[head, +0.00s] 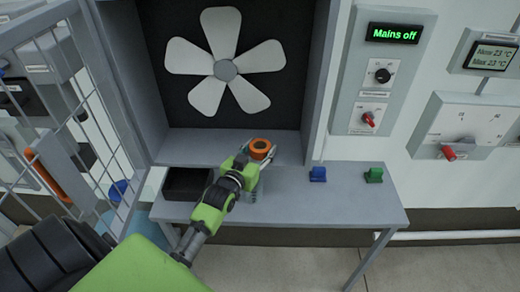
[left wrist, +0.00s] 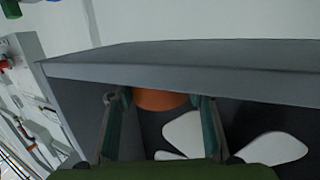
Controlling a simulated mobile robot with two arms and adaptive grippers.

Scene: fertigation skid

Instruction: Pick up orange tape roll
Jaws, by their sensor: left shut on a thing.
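The orange tape roll (head: 261,149) is a short ring with a dark hole, seen in the head view at the tip of my left gripper (head: 256,156). The gripper holds it above the back of the grey table, in front of the fan housing. In the left wrist view the roll (left wrist: 160,99) shows as an orange patch between the two fingers of my left gripper (left wrist: 160,105), which are shut on it. My right gripper is in neither view.
The grey table (head: 345,205) carries a black tray (head: 187,184) on the left, and a blue block (head: 318,174) and a green block (head: 374,175) on the right. A white-bladed fan (head: 225,70) stands behind. A wire mesh fence (head: 75,120) is at left.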

